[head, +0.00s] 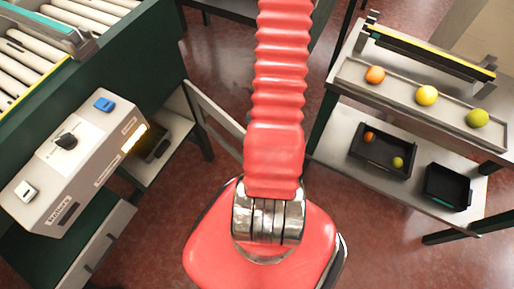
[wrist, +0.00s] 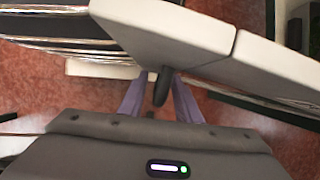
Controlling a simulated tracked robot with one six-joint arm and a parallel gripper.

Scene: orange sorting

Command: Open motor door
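In the head view a grey cabinet door (head: 98,243) sits low at left, below the control box; I take it to be the motor door. A dark handle shows near its lower edge. In the wrist view my gripper (wrist: 160,104) has two purplish fingers spread apart. A dark, narrow handle-like part (wrist: 163,86) sticks out from a pale panel (wrist: 170,28) and lies between the fingers. I cannot tell whether either finger touches it. My fingers are not visible in the head view, where my red arm fills the middle.
The control box (head: 75,165) at left has a black knob, blue and white buttons and a lit lamp. Conveyor rollers (head: 28,62) lie above it. At right a shelf rack (head: 345,125) holds fruit and two black trays. Red floor is open between.

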